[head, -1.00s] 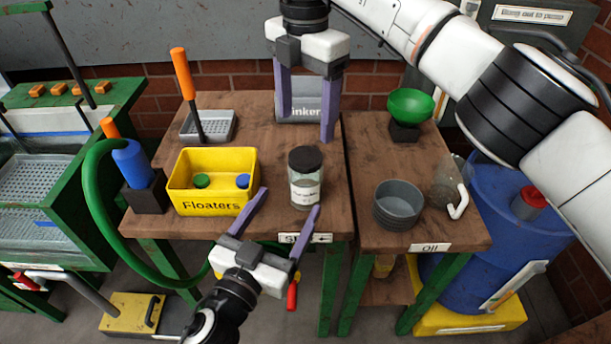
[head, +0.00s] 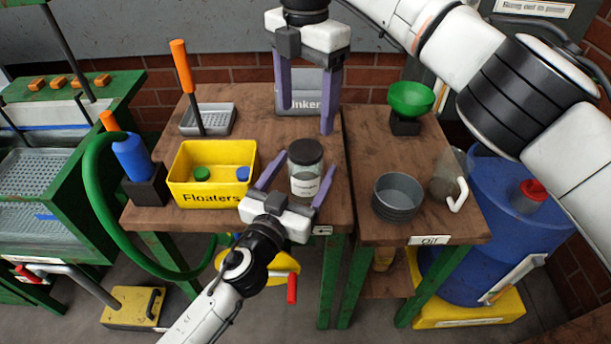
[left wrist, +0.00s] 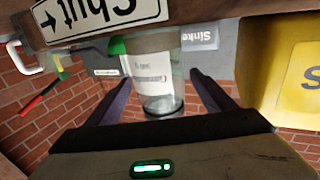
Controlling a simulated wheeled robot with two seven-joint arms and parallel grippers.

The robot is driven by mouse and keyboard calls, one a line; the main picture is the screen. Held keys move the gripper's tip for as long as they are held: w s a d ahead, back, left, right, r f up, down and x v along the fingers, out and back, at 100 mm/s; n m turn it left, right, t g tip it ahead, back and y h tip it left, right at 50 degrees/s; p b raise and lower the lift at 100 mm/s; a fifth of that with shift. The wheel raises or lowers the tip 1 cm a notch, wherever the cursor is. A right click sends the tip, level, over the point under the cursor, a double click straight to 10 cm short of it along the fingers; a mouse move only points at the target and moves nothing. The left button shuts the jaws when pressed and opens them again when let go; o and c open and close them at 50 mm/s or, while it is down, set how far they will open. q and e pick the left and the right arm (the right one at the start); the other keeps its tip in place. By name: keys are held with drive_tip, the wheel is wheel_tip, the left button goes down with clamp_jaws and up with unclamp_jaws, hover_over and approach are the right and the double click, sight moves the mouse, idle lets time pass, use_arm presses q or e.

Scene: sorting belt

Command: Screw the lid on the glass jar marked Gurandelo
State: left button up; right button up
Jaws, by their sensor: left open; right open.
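The glass jar (head: 303,181) stands upright on the wooden table, with a white label too small to read surely here. A black lid (head: 306,152) sits on its top; how tightly is unclear. In the left wrist view the jar (left wrist: 153,75) appears upside down between my finger pads, its label partly legible. My left gripper (head: 304,172) is open, its fingers on either side of the jar, with gaps visible in the wrist view. My right gripper (head: 306,122) is open and empty, pointing down behind the jar, in front of the grey Sinkers box (head: 300,106).
The yellow Floaters bin (head: 212,190) stands left of the jar. A grey tray (head: 208,120) is behind it. A grey bowl (head: 397,198), a glass mug (head: 447,187) and a green funnel (head: 411,98) are on the right table. A sign (head: 323,230) is on the front edge.

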use_arm(q)
drive_tip(key=shift+w+d, duration=0.25)
drive_tip(key=shift+w, duration=0.3)
